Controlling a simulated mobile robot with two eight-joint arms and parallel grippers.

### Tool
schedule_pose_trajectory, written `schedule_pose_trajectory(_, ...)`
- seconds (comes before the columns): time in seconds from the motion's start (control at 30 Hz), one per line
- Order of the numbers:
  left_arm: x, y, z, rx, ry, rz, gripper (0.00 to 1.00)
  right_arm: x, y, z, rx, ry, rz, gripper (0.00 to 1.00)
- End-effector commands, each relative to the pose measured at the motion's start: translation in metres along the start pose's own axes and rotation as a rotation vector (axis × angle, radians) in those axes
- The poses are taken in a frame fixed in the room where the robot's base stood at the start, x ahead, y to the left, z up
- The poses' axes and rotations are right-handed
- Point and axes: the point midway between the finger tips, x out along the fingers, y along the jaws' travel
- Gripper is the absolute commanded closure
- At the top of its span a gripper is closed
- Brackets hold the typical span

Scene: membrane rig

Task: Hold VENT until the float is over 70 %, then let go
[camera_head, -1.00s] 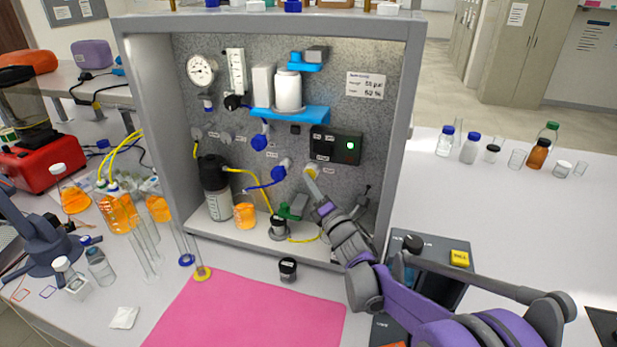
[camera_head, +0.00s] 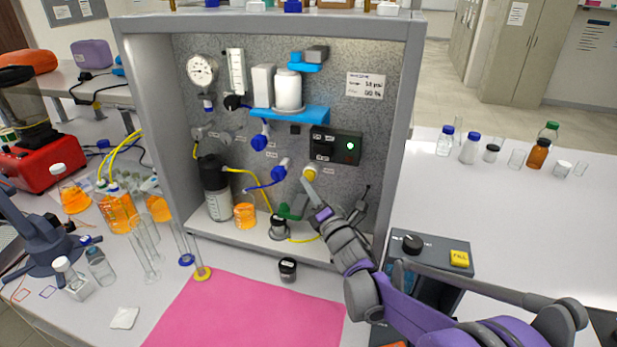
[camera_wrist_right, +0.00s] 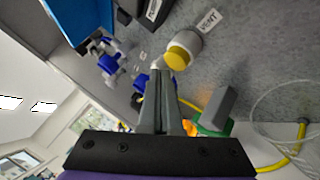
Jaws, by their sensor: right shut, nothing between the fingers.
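The yellow VENT button (camera_head: 309,173) sits on the grey rig panel, and its label (camera_wrist_right: 209,22) reads VENT in the right wrist view, beside the button (camera_wrist_right: 178,57). My right gripper (camera_head: 307,184) is shut and empty, with its tips just below the button. In the wrist view the fingertips (camera_wrist_right: 160,64) are close to the button's rim; I cannot tell whether they touch. The clear float tube (camera_head: 236,72) stands on the upper panel; its float is too small to read. A white readout card (camera_head: 366,86) shows a psi line and a blurred percent line. My left gripper is not in view.
A round gauge (camera_head: 202,70) and a black switch box with a green light (camera_head: 336,146) are on the panel. A green-handled valve (camera_head: 291,211) and tubing lie below the button. A control box with a yellow button (camera_head: 460,258) stands to the right.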

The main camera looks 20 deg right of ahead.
Motion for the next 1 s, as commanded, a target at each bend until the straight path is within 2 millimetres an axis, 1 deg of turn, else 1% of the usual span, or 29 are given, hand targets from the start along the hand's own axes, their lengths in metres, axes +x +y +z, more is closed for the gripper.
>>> schedule_pose_trajectory(0.17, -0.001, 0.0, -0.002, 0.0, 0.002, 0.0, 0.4, -0.006, 0.005, -0.005, 0.0, 0.0, 0.0, 1.0)
schedule_pose_trajectory(0.6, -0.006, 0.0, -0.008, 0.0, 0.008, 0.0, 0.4, -0.034, 0.026, -0.025, 0.001, 0.001, 0.001, 1.0)
schedule_pose_trajectory(1.0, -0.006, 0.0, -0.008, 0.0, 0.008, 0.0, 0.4, -0.035, 0.025, -0.025, 0.0, 0.0, 0.0, 1.0)
